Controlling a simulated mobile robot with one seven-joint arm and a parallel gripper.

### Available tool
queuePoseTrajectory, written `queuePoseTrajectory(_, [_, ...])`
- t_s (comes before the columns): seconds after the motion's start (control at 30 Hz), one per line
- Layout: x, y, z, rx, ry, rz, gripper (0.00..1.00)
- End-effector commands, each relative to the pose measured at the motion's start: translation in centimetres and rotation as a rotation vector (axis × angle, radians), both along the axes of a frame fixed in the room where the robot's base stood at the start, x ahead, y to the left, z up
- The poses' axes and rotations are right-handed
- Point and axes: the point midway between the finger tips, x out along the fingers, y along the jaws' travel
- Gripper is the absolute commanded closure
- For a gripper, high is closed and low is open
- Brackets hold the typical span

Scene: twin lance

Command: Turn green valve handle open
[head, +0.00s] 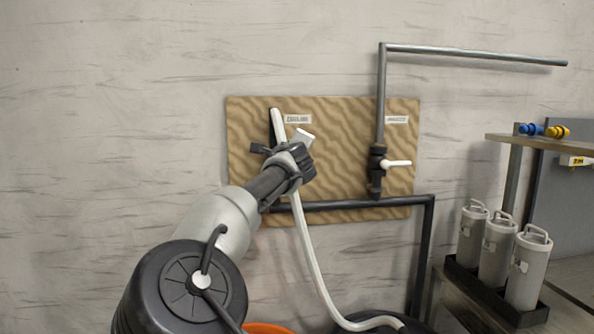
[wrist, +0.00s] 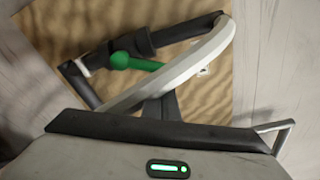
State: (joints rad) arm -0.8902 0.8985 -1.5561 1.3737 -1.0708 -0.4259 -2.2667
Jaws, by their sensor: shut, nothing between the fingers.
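The green valve handle (wrist: 140,63) shows in the wrist view, sticking out to the right from a dark valve body (wrist: 136,44) on a dark pipe. In the head view my gripper and wrist hide it. My gripper (head: 303,148) is in front of the left part of the wooden board (head: 345,130). In the wrist view my gripper (wrist: 160,106) is shut and empty, with its dark fingers below the green handle. The white hose (wrist: 185,68) crosses between them in the picture. I cannot tell whether the fingers touch the hose or handle.
The white hose (head: 312,255) hangs from the board's upper left past my wrist to the floor. A second valve with a white handle (head: 397,163) sits on the right pipe. Grey canisters (head: 498,246) stand in a black tray at right, below a shelf (head: 545,141).

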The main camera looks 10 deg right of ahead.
Motion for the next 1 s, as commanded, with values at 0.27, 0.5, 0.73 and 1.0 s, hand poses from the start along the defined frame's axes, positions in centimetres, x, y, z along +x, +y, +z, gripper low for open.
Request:
queuePoseTrajectory(0.27, [0.0,1.4,0.5,-0.239,-0.002,0.002,1.00])
queuePoseTrajectory(0.5, [0.0,2.3,1.0,-0.389,-0.001,0.002,1.00])
queuePoseTrajectory(0.73, [0.0,2.7,1.4,-0.468,0.001,0.002,1.00])
queuePoseTrajectory(1.0, [0.0,2.8,1.5,-0.495,0.001,0.002,1.00])
